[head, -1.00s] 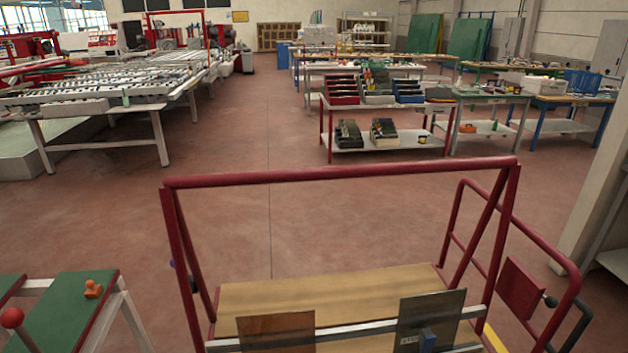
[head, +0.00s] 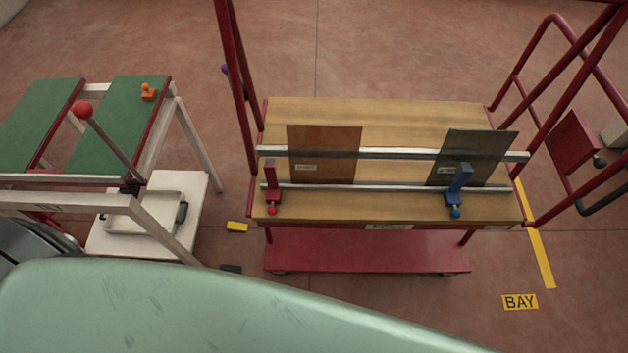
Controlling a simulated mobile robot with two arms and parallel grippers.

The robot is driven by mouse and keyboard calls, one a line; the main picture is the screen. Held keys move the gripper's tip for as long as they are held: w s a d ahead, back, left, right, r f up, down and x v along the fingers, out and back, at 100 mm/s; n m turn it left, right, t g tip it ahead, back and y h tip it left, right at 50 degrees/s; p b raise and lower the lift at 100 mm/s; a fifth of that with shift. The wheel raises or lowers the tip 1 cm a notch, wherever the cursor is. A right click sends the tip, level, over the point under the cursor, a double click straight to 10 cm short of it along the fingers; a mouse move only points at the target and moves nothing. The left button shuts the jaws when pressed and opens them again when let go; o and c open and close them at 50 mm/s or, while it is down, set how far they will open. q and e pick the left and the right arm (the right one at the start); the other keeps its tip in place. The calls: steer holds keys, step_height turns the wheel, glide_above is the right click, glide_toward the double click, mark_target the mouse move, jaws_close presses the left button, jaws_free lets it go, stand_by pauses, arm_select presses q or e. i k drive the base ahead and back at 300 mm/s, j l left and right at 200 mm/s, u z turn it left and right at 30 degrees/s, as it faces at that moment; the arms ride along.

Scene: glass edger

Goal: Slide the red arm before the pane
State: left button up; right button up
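The red arm (head: 271,181) stands upright at the left end of the lower rail (head: 390,187) on the wooden cart (head: 300,207), with a red knob at its foot. It is just left of the brown pane (head: 325,170), which leans on the upper rail (head: 400,153) and carries a small label. A blue arm (head: 459,185) stands in front of a dark grey pane (head: 480,150) on the right. Neither of my grippers is in view.
The cart's red frame (head: 233,90) rises on both sides. A green-topped table (head: 120,120) with a red-knobbed lever (head: 84,109) and a white tray (head: 150,212) below stand left. A pale green surface (head: 200,310) fills the bottom. Yellow tape (head: 540,255) marks the floor at right.

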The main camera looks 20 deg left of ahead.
mark_target(273, 191)
steer(key=u, duration=0.95)
